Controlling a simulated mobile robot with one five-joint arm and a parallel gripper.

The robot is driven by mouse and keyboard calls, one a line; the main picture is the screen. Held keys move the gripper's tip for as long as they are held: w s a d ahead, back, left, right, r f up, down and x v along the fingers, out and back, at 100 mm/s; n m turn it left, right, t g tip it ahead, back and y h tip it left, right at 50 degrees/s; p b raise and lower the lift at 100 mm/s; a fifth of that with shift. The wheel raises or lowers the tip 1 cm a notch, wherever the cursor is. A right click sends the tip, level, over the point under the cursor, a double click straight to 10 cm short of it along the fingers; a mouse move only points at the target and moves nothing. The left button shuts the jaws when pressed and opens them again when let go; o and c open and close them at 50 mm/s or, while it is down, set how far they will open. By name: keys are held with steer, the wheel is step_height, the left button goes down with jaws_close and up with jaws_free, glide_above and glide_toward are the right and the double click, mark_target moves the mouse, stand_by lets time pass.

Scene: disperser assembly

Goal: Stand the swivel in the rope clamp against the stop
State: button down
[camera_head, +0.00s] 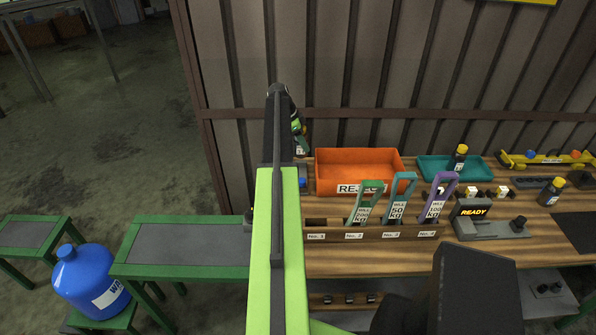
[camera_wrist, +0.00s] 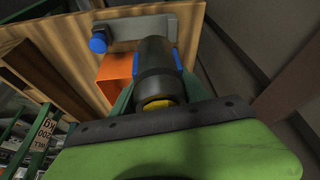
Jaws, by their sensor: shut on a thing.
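In the wrist view a dark cylinder with a yellow lower end, which I take for the swivel (camera_wrist: 157,58), is held between the green fingers of my gripper (camera_wrist: 156,84). Blue shows along its side. A grey fixture with a blue knob (camera_wrist: 100,42), likely the rope clamp, lies on the wooden top just beyond it. I cannot tell whether the cylinder touches the fixture. In the head view my arm hides most of that spot; only a blue bit (camera_head: 303,183) shows beside it. The stop cannot be made out.
An orange bin (camera_head: 325,180) stands right of my arm. In front is a wooden rack (camera_head: 375,233) holding green, teal and purple labelled pieces. A blue jug (camera_head: 88,275) is at the lower left.

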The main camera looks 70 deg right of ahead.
mark_target(303, 153)
step_height(303, 153, down, 6)
steer(key=b, duration=0.6)
steer(key=shift+f, duration=0.2)
steer(key=shift+s, duration=0.2)
step_height(303, 153, down, 4)
steer(key=b, duration=0.3)
steer(key=shift+b, duration=0.35)
steer(key=shift+r, duration=0.3)
steer(key=shift+s+f, duration=0.1)
steer(key=shift+f, duration=0.15)
steer(key=c, duration=0.5)
jaws_free()
steer(key=shift+r, duration=0.1)
